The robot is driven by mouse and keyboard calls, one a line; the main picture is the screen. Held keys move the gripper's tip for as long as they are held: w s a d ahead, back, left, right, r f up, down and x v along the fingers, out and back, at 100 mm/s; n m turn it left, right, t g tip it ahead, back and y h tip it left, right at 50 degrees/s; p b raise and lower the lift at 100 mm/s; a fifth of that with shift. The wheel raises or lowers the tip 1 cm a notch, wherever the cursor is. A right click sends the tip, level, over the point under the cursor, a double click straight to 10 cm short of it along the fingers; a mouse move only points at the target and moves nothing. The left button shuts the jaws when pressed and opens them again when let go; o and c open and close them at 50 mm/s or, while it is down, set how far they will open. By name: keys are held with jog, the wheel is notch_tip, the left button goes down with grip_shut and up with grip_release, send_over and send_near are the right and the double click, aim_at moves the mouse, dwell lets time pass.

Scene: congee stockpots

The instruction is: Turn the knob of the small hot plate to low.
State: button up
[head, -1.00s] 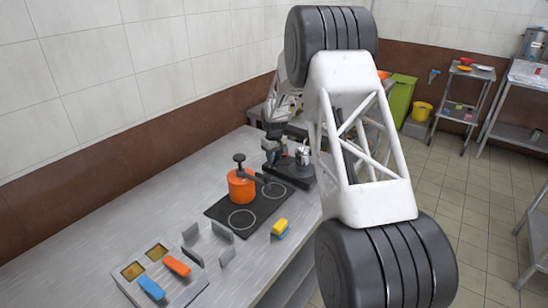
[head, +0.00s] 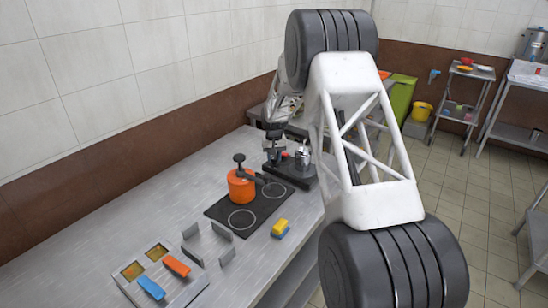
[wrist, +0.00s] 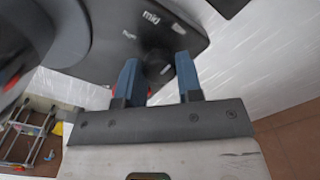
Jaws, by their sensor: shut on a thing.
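The small hot plate (head: 302,180) is a dark unit at the far end of the counter, with a small metal pot (head: 302,157) on it. In the wrist view its dark panel (wrist: 105,62) fills the upper middle and carries pale lettering, with "mid" readable. The other marks are too blurred to read. The dark knob (wrist: 156,62) sits below the lettering, between the blue fingers of my gripper (wrist: 158,78). My gripper is shut on the knob; it also shows small beside the pot in the head view (head: 272,153). Which mark the knob points to cannot be told.
An orange pot (head: 240,190) with a dark handle stands on the black cooktop (head: 222,211) nearby. Metal dividers and a tray (head: 185,290) with orange and blue pieces are nearer.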

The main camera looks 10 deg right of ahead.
aim_at(274, 158)
jog(key=o, duration=0.9)
jog(key=shift+r, duration=3.9)
